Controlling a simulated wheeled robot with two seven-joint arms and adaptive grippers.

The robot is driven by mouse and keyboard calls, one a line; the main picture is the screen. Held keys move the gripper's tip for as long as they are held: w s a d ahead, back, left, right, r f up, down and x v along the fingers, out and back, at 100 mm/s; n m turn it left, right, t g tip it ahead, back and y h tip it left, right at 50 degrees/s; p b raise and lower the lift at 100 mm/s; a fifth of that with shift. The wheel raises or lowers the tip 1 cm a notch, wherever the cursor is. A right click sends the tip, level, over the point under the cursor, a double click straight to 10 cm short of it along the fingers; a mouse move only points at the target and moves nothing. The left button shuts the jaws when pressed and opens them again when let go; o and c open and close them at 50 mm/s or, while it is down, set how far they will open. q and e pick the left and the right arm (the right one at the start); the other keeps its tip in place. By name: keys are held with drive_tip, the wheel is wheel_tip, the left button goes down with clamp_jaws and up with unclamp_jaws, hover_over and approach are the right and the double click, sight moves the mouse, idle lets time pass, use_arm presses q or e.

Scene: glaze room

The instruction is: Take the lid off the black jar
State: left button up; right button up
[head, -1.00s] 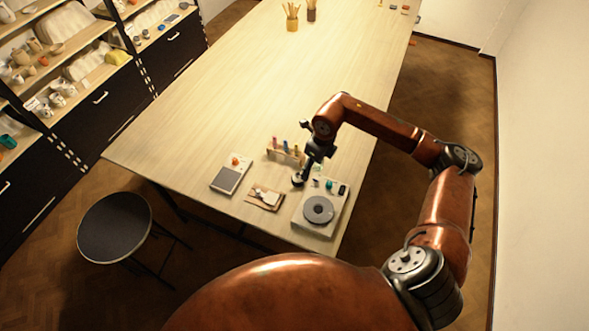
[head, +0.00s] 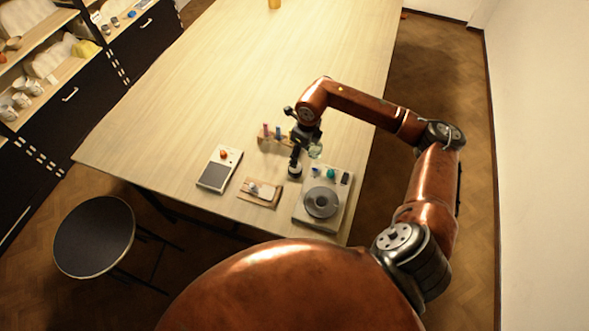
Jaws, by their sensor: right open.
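A small dark thing, which looks like the black jar (head: 294,174), stands on the table between the small wooden board and the grey-white device. Its lid cannot be made out separately at this size. My right gripper (head: 297,158) points down just above the jar and partly covers it. It is open, and I cannot tell whether its fingers touch the jar or the lid. My left gripper is not in view.
The grey-white device (head: 337,210) with a dark disc stands right of the jar, near the table's edge. A wooden board (head: 246,197) and a red-knobbed device (head: 230,156) lie left. A small rack (head: 264,141) stands behind. The far table (head: 270,60) is mostly clear. A stool (head: 93,237) stands front left.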

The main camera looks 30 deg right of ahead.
drive_tip(key=shift+w+a+f+p, duration=0.1)
drive_tip(key=shift+f+p, duration=0.15)
drive_tip(key=shift+f, duration=0.4)
drive_tip(key=shift+w+a+f+p, duration=0.1)
drive_tip(key=shift+f+p, duration=0.1)
drive_tip(key=shift+f, duration=0.4)
drive_tip(key=f, duration=0.1)
drive_tip(key=f+p, duration=0.1)
drive_tip(key=f, duration=0.2)
drive_tip(key=shift+w+a+f+p, duration=0.1)
drive_tip(key=shift+w+a+p, duration=0.2)
drive_tip(key=shift+w+a, duration=0.1)
drive_tip(key=shift+d+f, duration=0.1)
drive_tip(key=shift+f, duration=0.25)
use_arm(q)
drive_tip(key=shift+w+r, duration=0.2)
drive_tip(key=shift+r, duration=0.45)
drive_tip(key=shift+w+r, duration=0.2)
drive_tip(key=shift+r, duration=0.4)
use_arm(e)
drive_tip(key=shift+c, duration=0.2)
drive_tip(key=c, duration=0.7)
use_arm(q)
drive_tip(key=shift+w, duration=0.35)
use_arm(e)
drive_tip(key=c, duration=0.3)
drive_tip(key=shift+r, duration=0.1)
